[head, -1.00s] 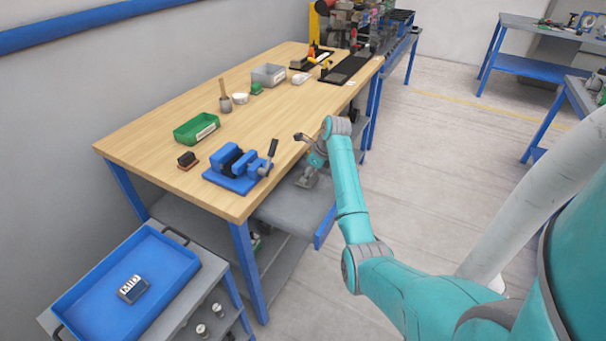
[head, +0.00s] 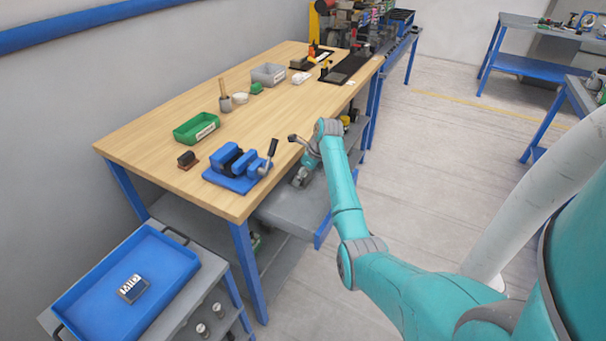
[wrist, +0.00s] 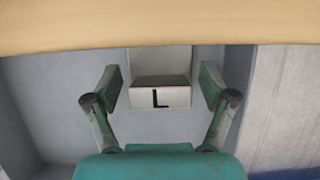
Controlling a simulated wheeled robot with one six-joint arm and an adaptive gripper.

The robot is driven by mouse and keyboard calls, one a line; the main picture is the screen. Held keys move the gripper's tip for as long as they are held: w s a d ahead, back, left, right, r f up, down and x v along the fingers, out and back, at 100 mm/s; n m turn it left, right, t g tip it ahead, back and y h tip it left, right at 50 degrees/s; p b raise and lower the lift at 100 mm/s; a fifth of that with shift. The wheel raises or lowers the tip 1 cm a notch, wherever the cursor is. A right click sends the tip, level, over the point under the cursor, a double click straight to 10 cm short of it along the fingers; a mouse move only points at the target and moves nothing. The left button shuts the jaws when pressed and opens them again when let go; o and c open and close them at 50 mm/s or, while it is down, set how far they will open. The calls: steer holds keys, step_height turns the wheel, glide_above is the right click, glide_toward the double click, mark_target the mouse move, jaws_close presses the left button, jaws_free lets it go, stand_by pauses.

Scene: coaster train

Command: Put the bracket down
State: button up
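The bracket is a pale grey piece with a black letter L on its near face (wrist: 161,97), seen in the wrist view. In the head view my gripper (head: 303,172) is low beside the workbench's front edge, over the open grey drawer (head: 285,211). There the bracket is small and hard to tell from the fingers. Whether its underside touches the drawer floor cannot be told.
The wooden bench top (head: 290,105) overhangs close by; its edge (wrist: 160,28) crosses the top of the wrist view. A blue vise (head: 238,168) stands near that edge. A green bin (head: 196,128) and a blue tray (head: 160,270) are farther left.

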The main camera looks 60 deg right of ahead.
steer(key=shift+r, duration=0.15)
steer(key=v, duration=1.2)
stand_by(0.4)
